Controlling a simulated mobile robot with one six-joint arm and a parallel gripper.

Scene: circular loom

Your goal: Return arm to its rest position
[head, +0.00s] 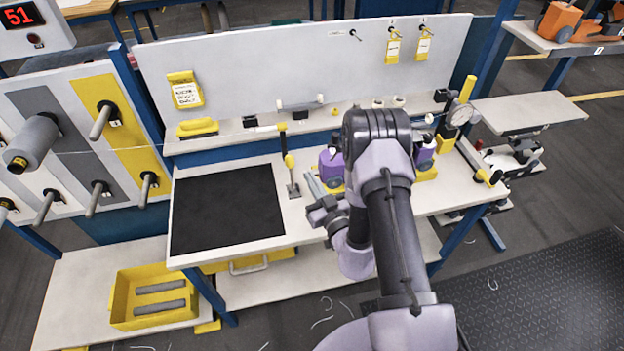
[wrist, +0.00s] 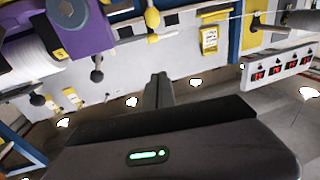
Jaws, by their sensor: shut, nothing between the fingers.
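My arm rises from the bottom of the head view, folds at the elbow over the workbench (head: 290,238) and comes back down at the bench's front edge. My gripper (head: 313,184) points up and away, left of the arm's upper links, which hide part of the bench behind them. In the wrist view my gripper (wrist: 158,90) has its two dark fingers together with nothing between them. Its body fills the bottom of that view.
A black mat (head: 228,210) lies left of the gripper. Purple devices (head: 331,165) stand behind it, partly hidden by the arm. A yellow bin (head: 118,308) sits on the low shelf. A purple machine part (wrist: 85,28) and a red-lit panel (wrist: 282,66) show in the wrist view.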

